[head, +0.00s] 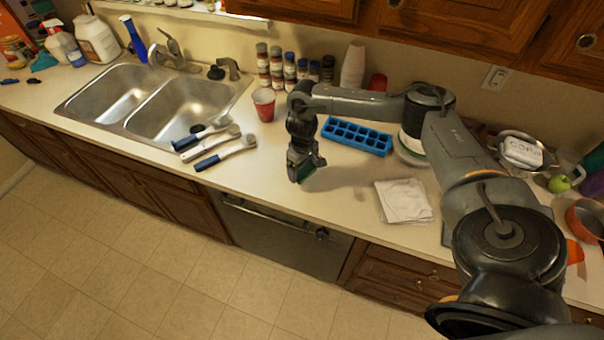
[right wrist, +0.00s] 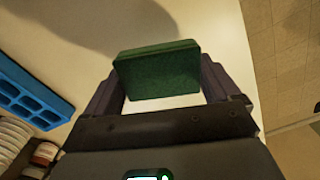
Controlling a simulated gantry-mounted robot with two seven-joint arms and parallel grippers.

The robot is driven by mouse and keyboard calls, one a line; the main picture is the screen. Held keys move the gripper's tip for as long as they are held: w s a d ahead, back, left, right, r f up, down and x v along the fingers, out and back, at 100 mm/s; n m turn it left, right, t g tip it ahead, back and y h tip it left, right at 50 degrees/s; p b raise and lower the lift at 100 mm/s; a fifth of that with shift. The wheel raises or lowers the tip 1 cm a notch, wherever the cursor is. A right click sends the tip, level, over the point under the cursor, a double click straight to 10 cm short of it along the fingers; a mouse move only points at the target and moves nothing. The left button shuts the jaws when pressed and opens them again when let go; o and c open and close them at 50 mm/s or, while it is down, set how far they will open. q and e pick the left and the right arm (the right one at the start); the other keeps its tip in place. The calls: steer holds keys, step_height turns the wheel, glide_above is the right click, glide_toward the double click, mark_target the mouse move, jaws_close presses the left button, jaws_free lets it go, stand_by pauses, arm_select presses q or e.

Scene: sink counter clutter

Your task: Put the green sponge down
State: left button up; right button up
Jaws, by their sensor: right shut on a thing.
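The green sponge (right wrist: 158,72) sits between the two fingers of my right gripper (right wrist: 165,88) in the right wrist view, which is shut on it. In the head view, the right gripper (head: 305,168) is over the counter (head: 345,182) near its front edge, and a dark green bit of the sponge (head: 313,168) shows at its tip. Whether the sponge touches the counter cannot be told. My left gripper is not in view.
Several brushes (head: 226,153) lie left of the gripper, by the double sink (head: 165,105). A red cup (head: 264,104) stands behind. A blue ice tray (head: 357,136) and a stack of white napkins (head: 404,201) lie to the right. Counter around the gripper is bare.

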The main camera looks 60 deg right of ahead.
mark_target(302, 169)
steer(key=shift+w+f, duration=0.1)
steer(key=shift+f, duration=1.95)
steer(key=shift+f, duration=0.2)
steer(key=o, duration=0.7)
steer(key=shift+o, duration=0.2)
steer(key=shift+r, duration=0.1)
